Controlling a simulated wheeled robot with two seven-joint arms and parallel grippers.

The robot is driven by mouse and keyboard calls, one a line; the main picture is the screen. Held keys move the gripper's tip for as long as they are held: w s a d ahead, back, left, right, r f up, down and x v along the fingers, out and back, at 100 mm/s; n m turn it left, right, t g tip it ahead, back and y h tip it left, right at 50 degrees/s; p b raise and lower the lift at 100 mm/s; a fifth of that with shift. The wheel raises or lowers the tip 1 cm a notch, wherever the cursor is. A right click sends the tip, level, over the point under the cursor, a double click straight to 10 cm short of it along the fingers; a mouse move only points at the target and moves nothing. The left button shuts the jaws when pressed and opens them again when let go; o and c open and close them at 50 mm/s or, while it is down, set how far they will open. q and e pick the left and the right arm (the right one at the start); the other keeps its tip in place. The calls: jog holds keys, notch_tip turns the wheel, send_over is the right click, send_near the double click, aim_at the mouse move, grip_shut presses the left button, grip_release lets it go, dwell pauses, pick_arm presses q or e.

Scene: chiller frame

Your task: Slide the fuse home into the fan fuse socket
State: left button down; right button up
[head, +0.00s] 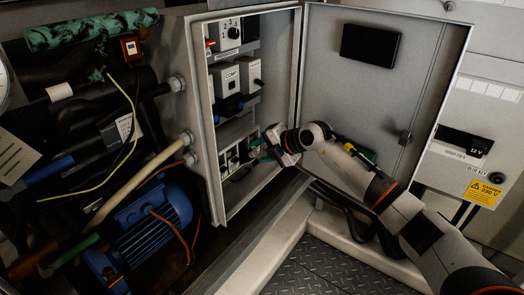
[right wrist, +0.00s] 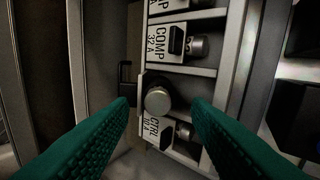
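My right gripper (head: 262,152) reaches into the lower part of the open cabinet in the head view. In the right wrist view its two green ribbed fingers (right wrist: 160,104) are apart, with nothing held between them. A dark cylinder with a round silver end (right wrist: 158,99), apparently the fuse, stands out from the row of modules beyond the fingertips, roughly centred between them. It sits between the COMP 32 A module (right wrist: 172,42) and the CTRL 10 A module (right wrist: 160,134). Any fan label and the socket's mouth are hidden behind it. My left gripper is not in view.
The cabinet door (head: 385,80) stands open to the right, behind my right arm. The cabinet's side wall and front frame (head: 208,130) bound the opening on the left. Hoses and a blue motor (head: 150,220) fill the left side. The lower walkway (head: 335,265) is clear.

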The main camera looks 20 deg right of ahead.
jog(key=shift+s+d+r, duration=0.2)
jog(key=shift+s+d, duration=0.05)
pick_arm(q)
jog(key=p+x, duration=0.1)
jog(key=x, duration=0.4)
jog(key=shift+p, duration=0.4)
pick_arm(e)
jog(key=v, duration=1.1)
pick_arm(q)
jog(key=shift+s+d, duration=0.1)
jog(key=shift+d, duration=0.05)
pick_arm(e)
jog(key=shift+s, duration=0.1)
